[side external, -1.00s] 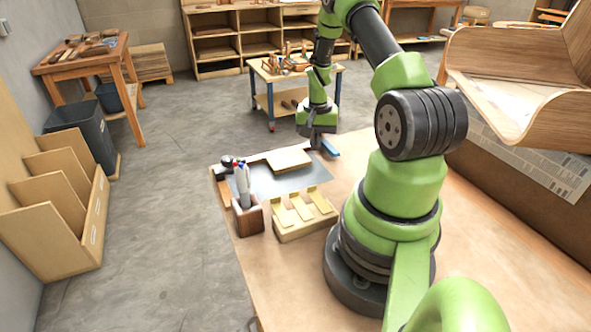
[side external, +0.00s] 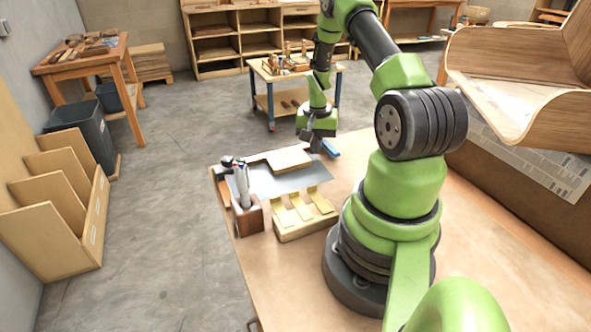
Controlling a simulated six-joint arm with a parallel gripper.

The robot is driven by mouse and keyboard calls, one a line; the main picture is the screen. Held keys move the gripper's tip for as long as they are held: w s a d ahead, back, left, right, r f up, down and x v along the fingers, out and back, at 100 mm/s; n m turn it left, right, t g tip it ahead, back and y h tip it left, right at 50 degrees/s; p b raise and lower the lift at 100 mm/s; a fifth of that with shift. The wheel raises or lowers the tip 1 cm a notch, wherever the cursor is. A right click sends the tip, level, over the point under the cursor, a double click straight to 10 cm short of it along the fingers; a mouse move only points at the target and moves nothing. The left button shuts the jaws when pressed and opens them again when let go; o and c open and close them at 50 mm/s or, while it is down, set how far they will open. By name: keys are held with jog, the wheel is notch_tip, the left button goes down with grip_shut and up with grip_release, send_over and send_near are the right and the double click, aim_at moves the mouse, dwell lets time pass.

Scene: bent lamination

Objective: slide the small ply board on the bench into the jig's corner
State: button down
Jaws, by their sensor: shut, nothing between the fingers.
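The small ply board (side external: 290,160) is a pale, flat piece lying at the far part of the bench, on or beside a grey sheet. My gripper (side external: 315,147) points down just right of the board's far right corner. It is shut and holds nothing. Whether its tips touch the board's edge is too small to tell. A thin pale wooden strip (side external: 257,157) runs along the far edge of the grey sheet, left of the board. It may be part of the jig; its corner is not clear at this size.
A blue bar (side external: 330,147) lies right of my gripper. The grey sheet (side external: 262,184) has bare room in front of the board. A wooden holder with pens (side external: 247,215) and a slotted wooden block (side external: 304,218) stand nearer. A large bent ply piece (side external: 515,85) rises at the right.

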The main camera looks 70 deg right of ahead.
aim_at(277, 162)
jog(key=shift+f, duration=0.65)
jog(key=shift+r, duration=0.2)
dwell(0.3)
jog(key=shift+w+a, duration=4.15)
jog(key=shift+s+d, duration=0.45)
jog(key=shift+r, duration=3.5)
